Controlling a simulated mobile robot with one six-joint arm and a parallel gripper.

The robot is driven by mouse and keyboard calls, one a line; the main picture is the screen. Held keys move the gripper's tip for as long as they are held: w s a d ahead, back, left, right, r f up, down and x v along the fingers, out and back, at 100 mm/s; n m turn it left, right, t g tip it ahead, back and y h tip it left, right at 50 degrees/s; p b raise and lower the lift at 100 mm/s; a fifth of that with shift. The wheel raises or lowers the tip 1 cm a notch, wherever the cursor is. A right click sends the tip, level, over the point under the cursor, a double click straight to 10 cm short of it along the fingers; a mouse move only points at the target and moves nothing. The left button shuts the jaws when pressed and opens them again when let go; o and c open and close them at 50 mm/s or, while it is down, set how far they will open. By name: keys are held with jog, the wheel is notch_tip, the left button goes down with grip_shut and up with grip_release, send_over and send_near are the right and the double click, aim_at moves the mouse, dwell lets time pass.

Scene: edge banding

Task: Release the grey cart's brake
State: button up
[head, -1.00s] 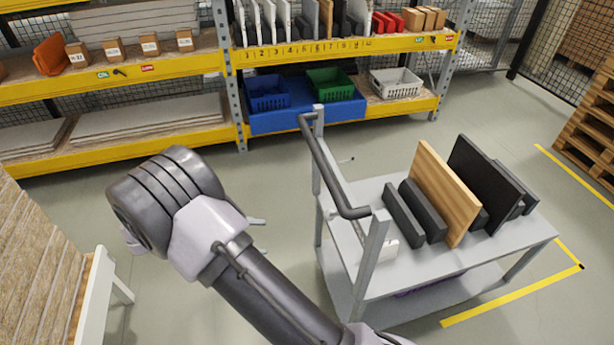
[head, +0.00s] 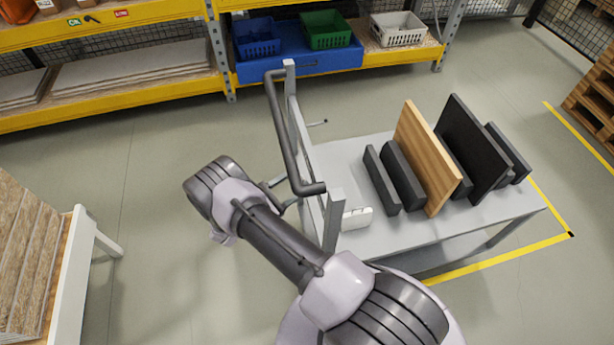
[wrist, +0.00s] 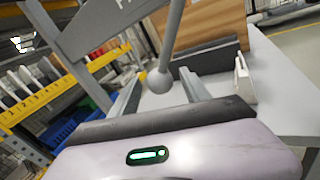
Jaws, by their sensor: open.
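The grey cart (head: 350,160) stands right of centre in the head view, with upright boards on its top and a dark bent push handle (head: 292,140) at its near left end. My gripper (head: 280,193) is just left of that end, by the handle and the corner post. In the wrist view my gripper (wrist: 160,95) is open, its two fingers apart. A grey rod ending in a ball knob (wrist: 160,81), which looks like the brake lever, appears between the fingers. Whether they touch it I cannot tell. In the head view the lever is not clearly visible.
A white box (head: 357,218) lies on the cart top near the handle end. A yellow shelf (head: 120,103) with bins stands behind. A white-framed table with stacked boards (head: 70,270) is at lower left. Floor between table and cart is clear.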

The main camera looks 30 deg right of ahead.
aim_at(304, 178)
jog(key=d, duration=0.4)
jog(key=shift+w+d+b, duration=0.3)
jog(key=shift+w, duration=0.05)
jog(key=shift+c, duration=0.2)
grip_shut()
dwell(0.9)
